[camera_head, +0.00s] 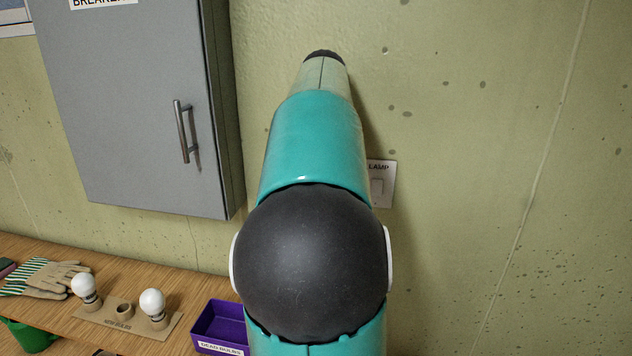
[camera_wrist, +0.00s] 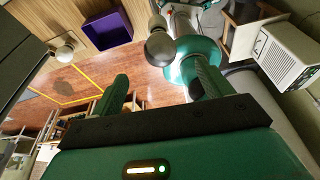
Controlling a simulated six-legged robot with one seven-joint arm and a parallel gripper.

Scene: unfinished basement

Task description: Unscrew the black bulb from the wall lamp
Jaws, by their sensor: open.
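In the wrist view a dark bulb (camera_wrist: 161,50) with a lighter neck hangs just past the fingertips of my gripper (camera_wrist: 157,77). My gripper is open, with one green finger on each side of the view and nothing between them. The bulb lines up with the gap, nearer the right finger; I see no contact. The lamp that holds it is not clearly visible. In the head view my arm reaches up along the wall and hides the lamp, the bulb and my gripper. A switch plate (camera_head: 381,186) labelled lamp is partly behind my arm.
A grey breaker cabinet (camera_head: 140,100) is on the wall left of my arm. On the wooden bench (camera_head: 40,255) below are white bulbs (camera_head: 152,303) in a holder board (camera_head: 105,317), gloves (camera_head: 50,275) and a purple bin (camera_head: 222,325) labelled dead bulbs. The wall at right is bare.

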